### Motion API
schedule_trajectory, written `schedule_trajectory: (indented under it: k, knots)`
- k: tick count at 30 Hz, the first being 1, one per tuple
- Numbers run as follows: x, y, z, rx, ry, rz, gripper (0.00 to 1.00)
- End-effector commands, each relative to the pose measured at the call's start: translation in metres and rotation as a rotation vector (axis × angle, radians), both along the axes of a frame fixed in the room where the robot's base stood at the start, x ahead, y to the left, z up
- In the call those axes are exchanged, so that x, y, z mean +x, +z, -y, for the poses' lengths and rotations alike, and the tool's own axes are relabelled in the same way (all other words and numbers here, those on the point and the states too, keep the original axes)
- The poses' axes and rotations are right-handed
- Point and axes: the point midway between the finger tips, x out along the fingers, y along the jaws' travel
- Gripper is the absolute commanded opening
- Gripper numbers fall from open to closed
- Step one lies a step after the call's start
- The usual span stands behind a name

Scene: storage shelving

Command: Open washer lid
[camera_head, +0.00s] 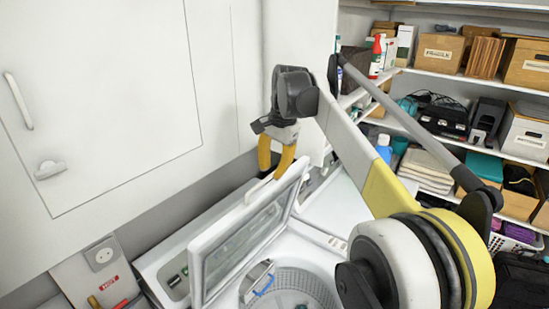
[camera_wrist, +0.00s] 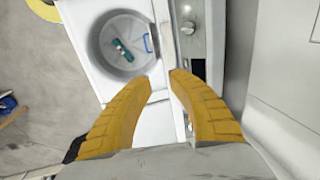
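The top-loading washer (camera_head: 325,245) stands open. Its lid (camera_head: 245,235) is raised steeply, near upright, at the left of the tub opening. In the wrist view the lid (camera_wrist: 160,40) shows nearly edge-on, ahead of the fingers and in line with their gap. My gripper (camera_head: 271,172) is just above the lid's top edge, with its yellow fingers pointing down. In the wrist view the gripper (camera_wrist: 161,78) has its fingertips apart, with no object clearly clamped. Whether a finger touches the lid is unclear. The drum (camera_head: 290,290) shows inside.
A white wall cabinet (camera_head: 110,90) fills the upper left, close to my gripper. The washer's control panel (camera_head: 180,275) lies behind the lid. Shelves (camera_head: 460,75) with boxes and bottles stand at right. A green and a blue item lie in the drum.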

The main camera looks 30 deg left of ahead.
Motion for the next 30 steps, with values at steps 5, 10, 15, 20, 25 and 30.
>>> schedule_trajectory:
  k: [5,10,15,20,25,30]
  knots:
    - [0.000,0.033,0.006,0.000,-0.001,0.000,0.22]
    - [0.000,0.048,0.010,0.000,-0.001,0.000,0.22]
    - [-0.001,0.051,0.011,0.000,-0.001,0.000,0.22]
    - [-0.001,0.051,0.011,0.000,-0.001,0.000,0.22]
    - [-0.001,0.051,0.011,0.000,-0.001,0.000,0.00]
    - [-0.005,0.051,0.006,0.005,0.103,0.028,0.00]
